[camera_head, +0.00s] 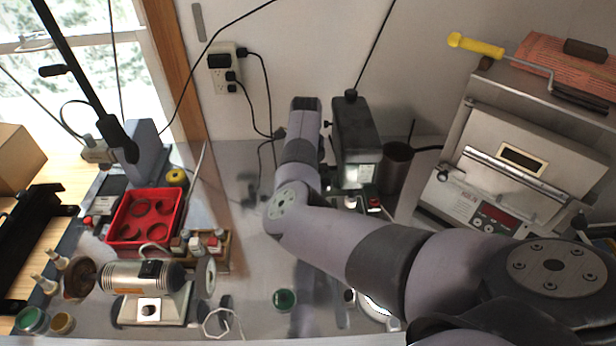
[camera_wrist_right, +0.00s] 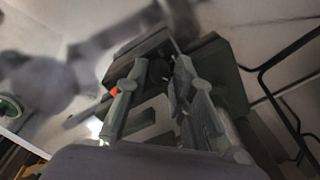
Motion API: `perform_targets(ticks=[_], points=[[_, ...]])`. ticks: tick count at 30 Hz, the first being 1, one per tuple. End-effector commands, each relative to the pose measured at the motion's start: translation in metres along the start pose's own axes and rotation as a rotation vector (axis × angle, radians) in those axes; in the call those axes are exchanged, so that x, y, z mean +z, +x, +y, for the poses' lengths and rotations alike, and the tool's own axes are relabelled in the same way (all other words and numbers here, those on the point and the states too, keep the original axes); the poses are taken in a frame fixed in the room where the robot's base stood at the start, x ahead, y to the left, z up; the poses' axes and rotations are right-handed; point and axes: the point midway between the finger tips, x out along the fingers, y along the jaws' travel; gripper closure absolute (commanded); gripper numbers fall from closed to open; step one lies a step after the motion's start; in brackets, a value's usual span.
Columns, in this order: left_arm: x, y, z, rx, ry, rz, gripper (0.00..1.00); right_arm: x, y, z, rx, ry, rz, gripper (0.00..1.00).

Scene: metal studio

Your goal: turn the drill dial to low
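A dark drill control box (camera_head: 356,130) stands against the back wall in the head view, with a pale label low on its front. In the right wrist view a dark box (camera_wrist_right: 222,80) fills the space beyond the fingers, and a small orange-red part (camera_wrist_right: 114,91) shows beside the left finger. My right gripper (camera_wrist_right: 162,66) has its two fingers apart, with the tips close to the box. A small dark shape lies between the tips; I cannot tell whether it is the dial or which way it points. My arm hides the right gripper in the head view. My left gripper is not in view.
A red tray (camera_head: 112,238), a bench grinder (camera_head: 150,278) and small bottles stand on the left. A dark cup (camera_head: 397,165) stands close to the right of the box. A grey furnace (camera_head: 510,165) is at the right. Black cables hang along the wall.

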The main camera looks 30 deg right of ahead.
Motion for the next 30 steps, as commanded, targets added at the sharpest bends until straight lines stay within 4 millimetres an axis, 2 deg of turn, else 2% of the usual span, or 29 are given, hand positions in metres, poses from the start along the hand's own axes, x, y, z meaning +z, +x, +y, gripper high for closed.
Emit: perform_targets(ticks=[9, 22, 30], points=[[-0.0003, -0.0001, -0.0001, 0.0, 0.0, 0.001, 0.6, 0.0003, -0.0005, 0.0, 0.0, 0.0, -0.001, 1.0], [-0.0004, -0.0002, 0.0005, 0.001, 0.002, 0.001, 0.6, 0.0004, -0.0008, -0.0002, -0.001, -0.029, -0.002, 1.0], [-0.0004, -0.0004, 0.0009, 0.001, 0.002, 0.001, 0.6, 0.0004, -0.0009, -0.0002, -0.001, -0.176, -0.008, 1.0]])
